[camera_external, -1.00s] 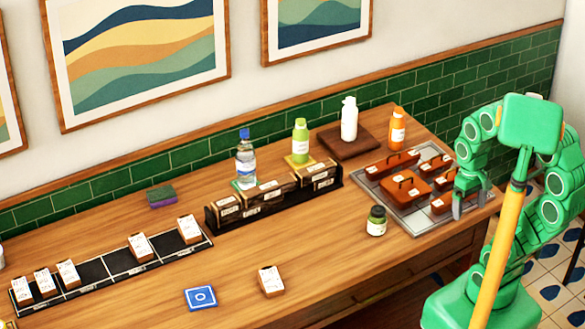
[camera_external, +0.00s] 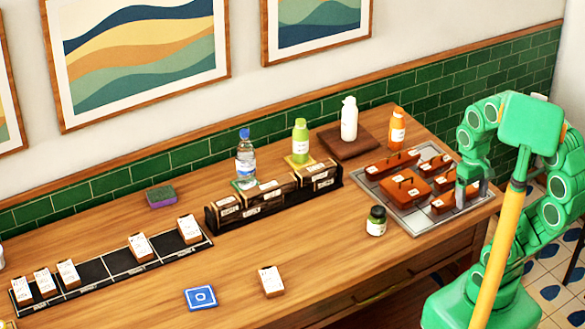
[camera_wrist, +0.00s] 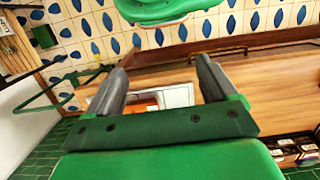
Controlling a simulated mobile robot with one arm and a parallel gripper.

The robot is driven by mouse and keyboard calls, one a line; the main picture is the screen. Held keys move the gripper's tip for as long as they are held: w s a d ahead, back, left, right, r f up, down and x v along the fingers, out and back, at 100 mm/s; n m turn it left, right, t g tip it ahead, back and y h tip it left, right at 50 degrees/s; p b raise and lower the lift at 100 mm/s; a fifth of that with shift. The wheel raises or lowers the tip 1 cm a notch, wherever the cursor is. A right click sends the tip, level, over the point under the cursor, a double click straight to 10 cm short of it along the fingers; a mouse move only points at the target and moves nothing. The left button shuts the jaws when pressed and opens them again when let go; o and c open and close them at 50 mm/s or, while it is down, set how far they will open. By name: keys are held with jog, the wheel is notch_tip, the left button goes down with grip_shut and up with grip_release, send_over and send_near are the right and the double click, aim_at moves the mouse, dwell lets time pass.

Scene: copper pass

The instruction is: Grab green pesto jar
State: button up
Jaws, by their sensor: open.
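The green pesto jar (camera_external: 376,221) is a small jar with a dark lid and a white label. It stands upright on the wooden counter, just left of the metal tray's front left side. My gripper (camera_external: 472,196) is over the right part of the tray, to the right of the jar and apart from it. In the wrist view my gripper (camera_wrist: 162,68) shows two dark fingers spread apart with nothing between them. I cannot make out the jar in the wrist view.
The metal tray (camera_external: 424,226) holds several orange-brown lidded boxes beside the jar. A dark organizer (camera_external: 262,213) stands left of it. Orange (camera_external: 397,130), white (camera_external: 349,119) and green (camera_external: 300,142) bottles stand behind.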

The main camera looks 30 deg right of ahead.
jog(key=w+a+n+y, duration=0.7)
jog(key=w+a+n, duration=0.3)
jog(key=w+n, duration=0.15)
jog(key=w+n+t+y, duration=0.2)
jog(key=w+n+y, duration=0.45)
jog(key=w, duration=0.65)
send_near(374, 216)
jog(key=w+a, duration=0.2)
jog(key=shift+s+d+f, duration=0.15)
jog(key=shift+s+f, duration=0.05)
jog(key=shift+f, duration=0.6)
jog(key=shift+s+x, duration=0.15)
jog(key=shift+x, duration=1.75)
jog(key=shift+s+x, duration=0.15)
jog(key=shift+x, duration=1.8)
jog(key=shift+d+f, duration=0.1)
jog(key=shift+f, duration=0.1)
